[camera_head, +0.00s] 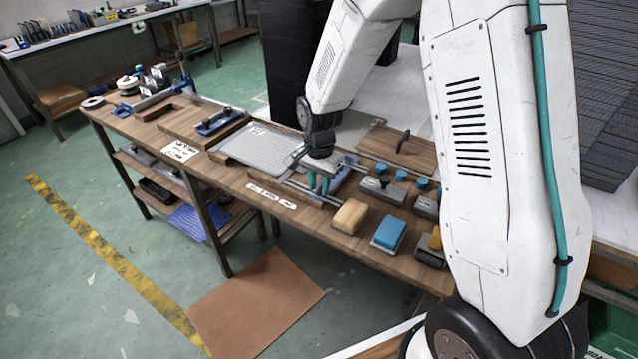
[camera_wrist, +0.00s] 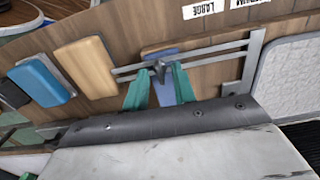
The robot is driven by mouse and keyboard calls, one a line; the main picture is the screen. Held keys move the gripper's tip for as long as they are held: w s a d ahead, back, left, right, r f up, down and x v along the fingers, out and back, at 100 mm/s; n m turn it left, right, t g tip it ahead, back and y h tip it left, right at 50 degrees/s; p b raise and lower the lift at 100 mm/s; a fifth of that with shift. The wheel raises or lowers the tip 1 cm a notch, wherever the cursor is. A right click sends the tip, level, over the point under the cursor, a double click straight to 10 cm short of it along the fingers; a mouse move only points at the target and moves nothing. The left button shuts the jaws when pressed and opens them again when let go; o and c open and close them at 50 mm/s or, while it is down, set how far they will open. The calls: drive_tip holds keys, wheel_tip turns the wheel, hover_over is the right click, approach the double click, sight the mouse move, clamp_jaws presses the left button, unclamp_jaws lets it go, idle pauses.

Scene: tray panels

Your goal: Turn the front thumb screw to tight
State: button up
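My gripper (camera_wrist: 160,76) has two teal fingers, which stand apart in the wrist view. A dark, lobed thumb screw (camera_wrist: 158,69) shows at the fingertips, on a frame of two metal rails (camera_wrist: 215,46). Whether the fingertips touch the screw cannot be told. A blue strip (camera_wrist: 164,93) shows between the fingers, beyond them. In the head view my gripper (camera_head: 318,184) points down over the same frame, and the screw cannot be made out there. Which way the screw is turned cannot be read.
A tan block (camera_head: 350,216) and a blue block (camera_head: 388,234) stand close beside the frame. Several blue-topped knobs and grey blocks lie behind them. A grey panel (camera_head: 257,147) lies on the other side. Labels (camera_head: 271,196) run along the bench's front edge.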

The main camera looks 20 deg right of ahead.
sight(320, 187)
wheel_tip(320, 187, up, 8)
drive_tip(key=shift+f, duration=0.1)
idle(0.4)
drive_tip(key=s+d+r+n, duration=0.1)
drive_tip(key=s+r+n, duration=0.2)
drive_tip(key=s, duration=0.7)
drive_tip(key=s+d+r+n+t, duration=0.1)
drive_tip(key=s+r+n, duration=0.3)
drive_tip(key=s+r, duration=0.4)
drive_tip(key=s+r+n, duration=0.4)
drive_tip(key=s+r, duration=0.1)
drive_tip(key=s, duration=0.7)
drive_tip(key=shift+s+d+r, duration=0.15)
drive_tip(key=shift+d+r, duration=0.25)
idle(0.4)
